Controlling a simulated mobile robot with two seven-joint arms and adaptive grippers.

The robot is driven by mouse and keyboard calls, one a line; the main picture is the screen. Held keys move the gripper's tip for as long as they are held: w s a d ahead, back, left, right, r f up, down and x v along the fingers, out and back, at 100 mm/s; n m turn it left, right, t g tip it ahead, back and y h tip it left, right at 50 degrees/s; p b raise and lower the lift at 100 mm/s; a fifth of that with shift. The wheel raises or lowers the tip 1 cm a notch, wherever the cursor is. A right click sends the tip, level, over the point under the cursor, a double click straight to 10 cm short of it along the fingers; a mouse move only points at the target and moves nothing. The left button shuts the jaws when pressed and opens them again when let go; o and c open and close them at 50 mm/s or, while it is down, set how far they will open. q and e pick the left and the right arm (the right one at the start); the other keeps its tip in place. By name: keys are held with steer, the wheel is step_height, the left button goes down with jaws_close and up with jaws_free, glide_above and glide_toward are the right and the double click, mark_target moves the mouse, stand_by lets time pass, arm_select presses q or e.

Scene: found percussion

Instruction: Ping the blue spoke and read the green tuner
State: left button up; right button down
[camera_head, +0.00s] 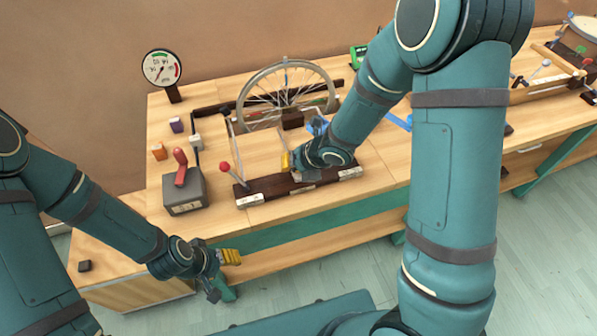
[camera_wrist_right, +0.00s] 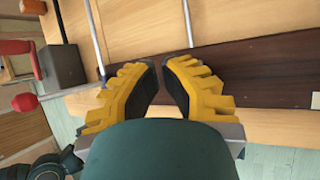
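A spoked wheel (camera_head: 245,93) stands upright at the back of the bench in the head view. A small blue mark (camera_head: 286,61) shows at its rim top; which spoke is blue I cannot make out. A green device (camera_head: 358,55), perhaps the tuner, stands right of the wheel, partly hidden by my right arm; its reading is not legible. My right gripper (camera_head: 286,160) is in front of the wheel above a dark wooden base. In the wrist view its yellow fingertips (camera_wrist_right: 160,62) nearly meet with nothing held. My left gripper (camera_head: 230,257) hangs by the bench's front edge, its opening unclear.
A round dial (camera_head: 161,67) stands at the back left. A grey box (camera_head: 184,193) with a red lever and a red-knobbed rod (camera_head: 225,168) are left of my right gripper. The bench's front left is clear.

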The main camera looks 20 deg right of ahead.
mark_target(293, 172)
steer(key=shift+f, duration=0.45)
stand_by(0.4)
steer(key=shift+r, duration=0.1)
steer(key=shift+r+p, duration=0.45)
steer(key=shift+r, duration=0.45)
steer(key=shift+r+p, duration=1.9)
steer(key=shift+r, duration=0.65)
